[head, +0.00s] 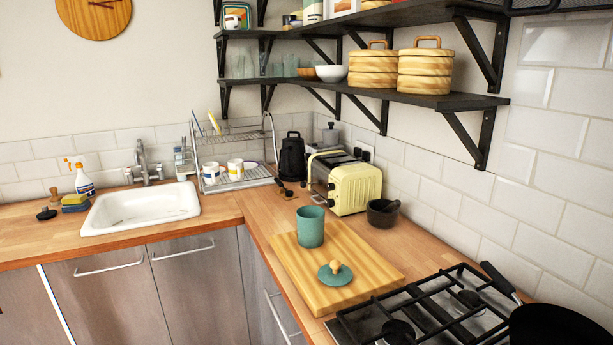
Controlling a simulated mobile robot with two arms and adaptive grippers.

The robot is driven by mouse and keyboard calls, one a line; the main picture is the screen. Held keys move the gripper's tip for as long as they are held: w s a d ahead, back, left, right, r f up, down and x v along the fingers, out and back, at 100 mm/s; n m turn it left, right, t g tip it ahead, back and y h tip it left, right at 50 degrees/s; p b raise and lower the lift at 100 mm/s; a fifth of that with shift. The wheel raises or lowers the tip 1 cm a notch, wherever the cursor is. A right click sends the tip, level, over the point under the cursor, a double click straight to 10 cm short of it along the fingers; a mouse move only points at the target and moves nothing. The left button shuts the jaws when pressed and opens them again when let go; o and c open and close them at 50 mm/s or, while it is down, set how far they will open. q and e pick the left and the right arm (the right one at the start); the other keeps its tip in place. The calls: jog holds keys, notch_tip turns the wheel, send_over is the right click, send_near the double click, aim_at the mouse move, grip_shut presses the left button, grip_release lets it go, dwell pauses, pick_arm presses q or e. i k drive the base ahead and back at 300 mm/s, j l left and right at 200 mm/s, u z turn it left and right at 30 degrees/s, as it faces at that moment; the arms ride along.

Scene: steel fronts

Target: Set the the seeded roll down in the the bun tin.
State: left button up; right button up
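I cannot make out a seeded roll in the head view. A teal, straight-sided canister (310,226) stands upright and uncovered on the wooden board; it may be the bun tin, but I cannot tell for sure. Its inside is mostly hidden by the near wall. A teal round lid (335,273) with a pale wooden knob lies on the board in front of it, apart from it. Neither of my grippers shows in this view.
The wooden board (289,275) lies on the counter, with the gas hob (425,312) and a dark pan (560,326) to its right. A yellow toaster (352,187) and a dark mortar (382,214) stand behind. The sink (140,208) is at left. Shelves hang above.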

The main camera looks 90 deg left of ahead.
aim_at(313, 240)
jog(key=k+u, duration=0.25)
jog(key=k+j+u, duration=0.1)
jog(key=k+u, duration=0.15)
jog(key=j+u, duration=0.1)
jog(key=u, duration=1.5)
jog(key=i+j+u, duration=0.1)
jog(key=i+j, duration=0.25)
jog(key=i, duration=0.15)
jog(key=i+j+u, duration=0.1)
jog(key=i+j, duration=0.2)
jog(key=i, duration=0.2)
jog(key=i+j+u, duration=0.1)
jog(key=i+j, duration=0.15)
jog(key=i, duration=0.25)
